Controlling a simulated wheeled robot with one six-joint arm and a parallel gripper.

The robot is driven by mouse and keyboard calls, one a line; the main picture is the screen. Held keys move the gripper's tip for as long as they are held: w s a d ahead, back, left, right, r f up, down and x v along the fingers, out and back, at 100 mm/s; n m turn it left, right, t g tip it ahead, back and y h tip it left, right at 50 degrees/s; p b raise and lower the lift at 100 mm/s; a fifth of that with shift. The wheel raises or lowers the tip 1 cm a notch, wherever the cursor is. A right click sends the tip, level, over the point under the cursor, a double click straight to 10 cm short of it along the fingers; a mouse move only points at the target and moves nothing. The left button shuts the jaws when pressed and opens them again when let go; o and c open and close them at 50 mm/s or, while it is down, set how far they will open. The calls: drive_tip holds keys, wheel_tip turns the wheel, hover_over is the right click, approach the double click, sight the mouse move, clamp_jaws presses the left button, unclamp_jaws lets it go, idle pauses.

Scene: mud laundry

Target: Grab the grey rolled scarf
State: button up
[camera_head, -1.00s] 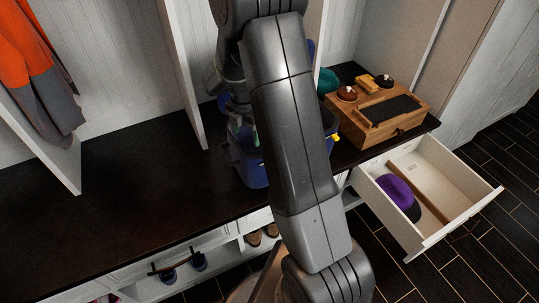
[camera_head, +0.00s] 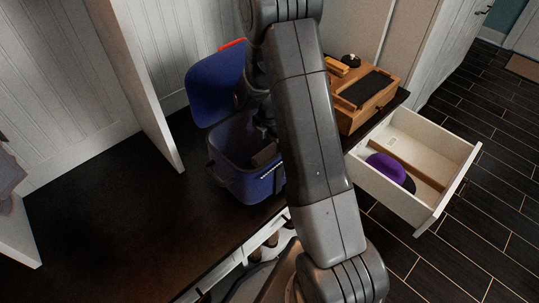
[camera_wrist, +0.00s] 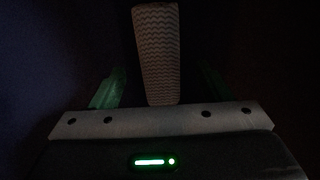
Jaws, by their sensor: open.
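A rolled piece with a grey zigzag pattern, the grey rolled scarf (camera_wrist: 157,50), stands out in the dark wrist view. It lies lengthwise between the two green-tinted fingers of my gripper (camera_wrist: 159,88), which are apart, with dark gaps on both sides. No contact shows. In the head view, a blue bin (camera_head: 235,182) with its blue lid (camera_head: 214,84) raised stands on the dark bench, and my wrist reaches down at it.
A wooden box (camera_head: 355,112) with a dark top stands on the bench right of my arm. Below it, an open white drawer (camera_head: 446,205) juts out with a purple hat (camera_head: 386,167) inside. A white divider (camera_head: 150,90) rises left of the bin. The left bench top is clear.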

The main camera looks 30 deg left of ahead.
sight(268, 150)
drive_tip(key=f, duration=0.3)
drive_tip(key=f+b, duration=0.1)
drive_tip(key=shift+s+a+f, duration=0.1)
drive_tip(key=shift+s+f, duration=0.15)
drive_tip(key=shift+f, duration=0.15)
drive_tip(key=shift+r, duration=0.1)
drive_tip(key=c, duration=1.1)
